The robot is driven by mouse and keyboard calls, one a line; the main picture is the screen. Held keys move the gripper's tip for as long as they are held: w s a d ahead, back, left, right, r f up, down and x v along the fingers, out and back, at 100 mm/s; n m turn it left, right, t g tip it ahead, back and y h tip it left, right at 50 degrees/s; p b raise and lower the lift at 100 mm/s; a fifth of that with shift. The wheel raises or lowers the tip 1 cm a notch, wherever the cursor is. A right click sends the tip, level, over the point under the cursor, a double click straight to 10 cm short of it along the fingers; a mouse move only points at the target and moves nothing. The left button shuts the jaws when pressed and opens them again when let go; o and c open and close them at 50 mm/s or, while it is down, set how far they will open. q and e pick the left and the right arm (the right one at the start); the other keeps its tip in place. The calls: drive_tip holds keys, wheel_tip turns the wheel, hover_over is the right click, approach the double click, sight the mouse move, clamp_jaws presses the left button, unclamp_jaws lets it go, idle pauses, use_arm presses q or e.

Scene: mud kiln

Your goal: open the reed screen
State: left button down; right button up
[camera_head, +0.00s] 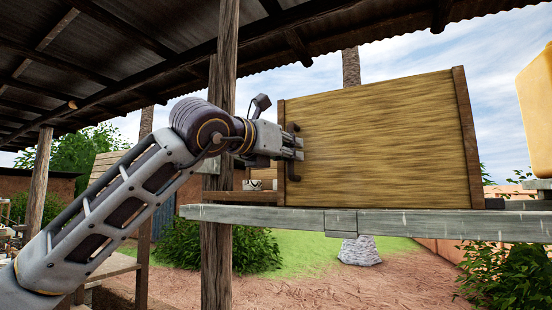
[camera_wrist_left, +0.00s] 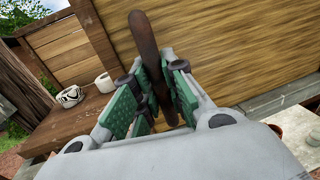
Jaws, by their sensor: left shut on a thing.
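The reed screen (camera_head: 375,145) is a straw-coloured panel with dark wooden uprights at its left and right edges, standing on a grey plank ledge in the head view. Its dark curved handle (camera_head: 291,172) is on the left upright. My left gripper (camera_head: 297,147) comes in from the left and is shut on this handle. In the left wrist view the handle (camera_wrist_left: 147,45) passes between the green finger pads, with the reed screen (camera_wrist_left: 235,45) close behind. My right gripper is not in view.
The grey ledge (camera_head: 270,215) runs under the screen. A patterned cup (camera_wrist_left: 70,97) and a white cup (camera_wrist_left: 104,82) stand on a wooden shelf (camera_wrist_left: 75,125) left of the screen. A wooden post (camera_head: 217,200) stands behind my left arm. A yellow object (camera_head: 537,110) is at the far right.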

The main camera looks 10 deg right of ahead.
sight(348, 149)
use_arm(q)
drive_tip(key=s+d, duration=0.1)
drive_tip(key=d, duration=0.1)
drive_tip(key=s+d+b, duration=0.1)
drive_tip(key=s+d, duration=0.1)
drive_tip(key=s+d+b, duration=0.1)
drive_tip(key=shift+s+d, duration=0.15)
drive_tip(key=shift+d, duration=0.25)
drive_tip(key=shift+s+d, duration=0.65)
drive_tip(key=shift+d, duration=0.3)
drive_tip(key=shift+s+d+b, duration=0.3)
drive_tip(key=shift+d+b, duration=0.1)
drive_tip(key=shift+d, duration=0.1)
drive_tip(key=c, duration=1.5)
unclamp_jaws()
drive_tip(key=shift+o, duration=0.2)
drive_tip(key=shift+s, duration=0.15)
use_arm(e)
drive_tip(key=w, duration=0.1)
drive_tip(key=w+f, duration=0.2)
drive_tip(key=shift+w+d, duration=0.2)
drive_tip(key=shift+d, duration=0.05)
